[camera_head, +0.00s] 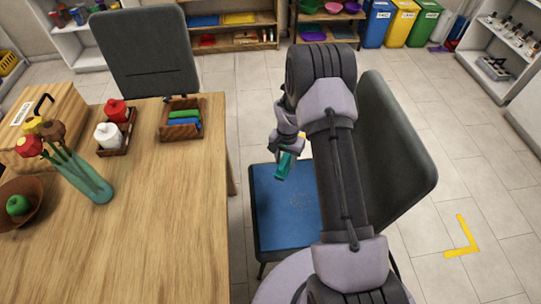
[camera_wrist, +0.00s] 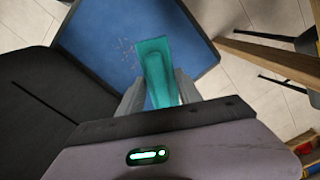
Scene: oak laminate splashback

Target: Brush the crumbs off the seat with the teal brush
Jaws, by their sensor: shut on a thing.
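My gripper (camera_head: 281,150) is shut on the teal brush (camera_head: 283,165) and holds it above the blue seat (camera_head: 268,205) of a grey chair. In the wrist view the teal brush (camera_wrist: 155,72) sits between the two fingers of my gripper (camera_wrist: 155,95). The blue seat (camera_wrist: 95,50) lies beyond the brush there. Small pale crumbs (camera_wrist: 126,50) lie on the seat, just left of the brush in the wrist view. In the head view faint crumbs (camera_head: 298,200) show near the middle of the seat. My arm hides part of the seat and backrest.
The chair's grey backrest (camera_head: 395,140) rises right of the seat. A wooden table (camera_head: 150,230) stands to the left, holding a teal vase (camera_head: 88,182), a condiment caddy (camera_head: 112,145) and a wooden box (camera_head: 180,133). Another grey chair (camera_head: 145,50) stands behind the table. Tiled floor is open at right.

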